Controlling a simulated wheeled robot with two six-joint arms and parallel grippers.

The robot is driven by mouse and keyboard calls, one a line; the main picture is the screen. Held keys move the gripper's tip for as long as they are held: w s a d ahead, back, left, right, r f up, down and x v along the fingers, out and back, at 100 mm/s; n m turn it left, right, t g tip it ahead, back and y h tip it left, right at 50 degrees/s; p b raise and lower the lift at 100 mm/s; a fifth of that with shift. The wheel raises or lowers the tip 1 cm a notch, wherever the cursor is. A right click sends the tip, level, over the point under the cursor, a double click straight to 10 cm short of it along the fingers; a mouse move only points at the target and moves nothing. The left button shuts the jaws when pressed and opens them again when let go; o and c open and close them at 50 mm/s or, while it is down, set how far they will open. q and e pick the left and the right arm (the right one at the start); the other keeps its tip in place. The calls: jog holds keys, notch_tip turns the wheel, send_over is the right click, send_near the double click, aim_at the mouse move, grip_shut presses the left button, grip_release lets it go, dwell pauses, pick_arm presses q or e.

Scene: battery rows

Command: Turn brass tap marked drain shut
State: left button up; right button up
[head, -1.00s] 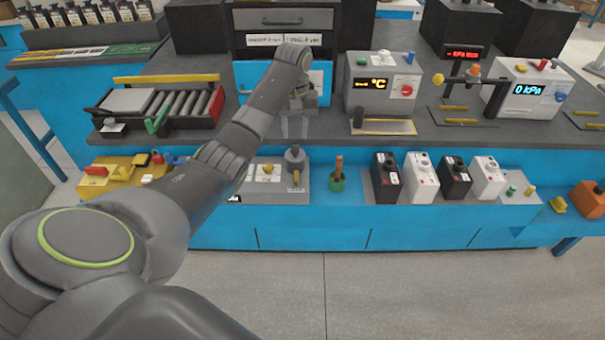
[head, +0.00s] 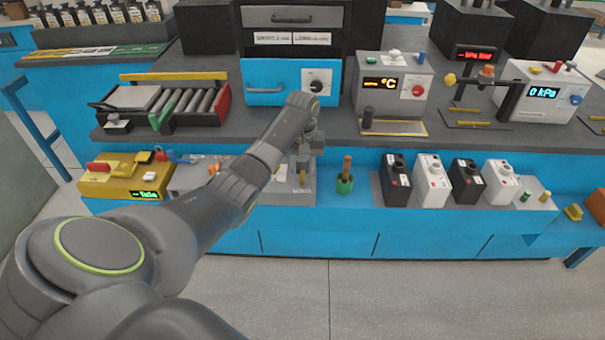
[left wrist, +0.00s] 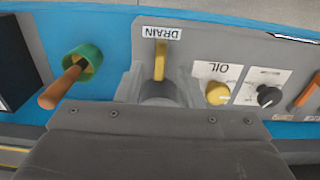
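The brass tap lever (left wrist: 160,62) shows in the left wrist view below an upside-down DRAIN label (left wrist: 168,33). Its round grey body (left wrist: 160,92) stands behind it. In the head view the lever (head: 303,178) points toward the bench's front edge. My left gripper (left wrist: 160,86) is open, with its pale fingers apart on either side of the tap body; I cannot tell if they touch it. In the head view my left gripper (head: 305,150) is over the tap and hides most of its body. My right gripper is not in view.
A green cup with a wooden handle (head: 345,182) stands close to the right of the tap. A yellow OIL knob (left wrist: 217,93) and a black knob (left wrist: 267,96) sit on the same panel. Black and white batteries (head: 430,180) stand farther right. The blue drawer (head: 270,87) is behind.

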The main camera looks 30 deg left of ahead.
aim_at(302, 175)
pick_arm(q)
jog(key=shift+f, duration=1.65)
grip_shut()
